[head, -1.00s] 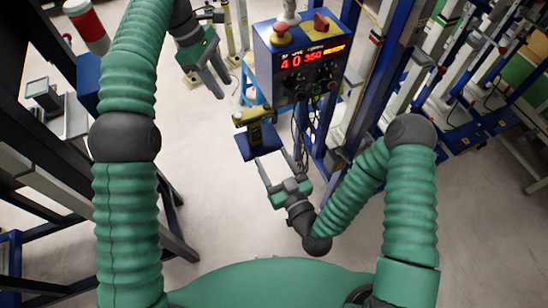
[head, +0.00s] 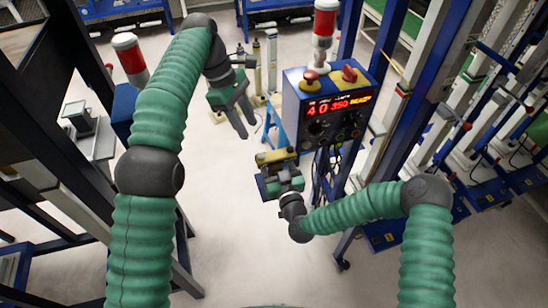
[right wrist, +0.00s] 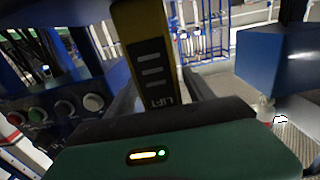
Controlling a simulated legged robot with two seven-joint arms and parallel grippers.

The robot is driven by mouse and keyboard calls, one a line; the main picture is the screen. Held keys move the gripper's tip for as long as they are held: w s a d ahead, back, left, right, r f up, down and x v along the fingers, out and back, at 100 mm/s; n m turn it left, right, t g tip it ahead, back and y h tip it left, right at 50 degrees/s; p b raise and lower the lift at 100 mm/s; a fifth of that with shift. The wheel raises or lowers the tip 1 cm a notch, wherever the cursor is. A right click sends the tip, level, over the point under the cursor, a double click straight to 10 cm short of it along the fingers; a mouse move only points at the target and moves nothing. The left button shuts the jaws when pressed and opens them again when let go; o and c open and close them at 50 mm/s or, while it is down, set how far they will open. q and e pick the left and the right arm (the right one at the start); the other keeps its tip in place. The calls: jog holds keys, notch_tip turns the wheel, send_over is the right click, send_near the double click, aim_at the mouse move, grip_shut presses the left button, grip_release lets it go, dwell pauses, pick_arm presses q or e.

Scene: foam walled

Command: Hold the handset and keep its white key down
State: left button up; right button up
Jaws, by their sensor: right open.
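I cannot make out a white key. My right gripper (head: 282,168) is at the handset, open, with its fingers on either side of it in the wrist view; whether they touch it is unclear. My left gripper (head: 247,125) hangs open and empty, above and left of the handset.
A blue control box (head: 325,110) with a red display and knobs stands close to the right of the handset. Blue frame posts (head: 400,80) rise behind my right arm. A red and white cylinder (head: 130,58) stands at the left. Pale floor (head: 235,235) is clear in front.

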pick_arm(q)
jog(key=shift+a, duration=0.35)
pick_arm(e)
jog(key=shift+a, duration=0.3)
jog(key=shift+c, duration=0.3)
jog(key=shift+d, duration=0.25)
jog(key=c, duration=0.9)
pick_arm(q)
jog(key=shift+d, duration=0.25)
pick_arm(e)
grip_shut()
pick_arm(q)
grip_shut()
pick_arm(e)
jog(key=shift+a, duration=0.1)
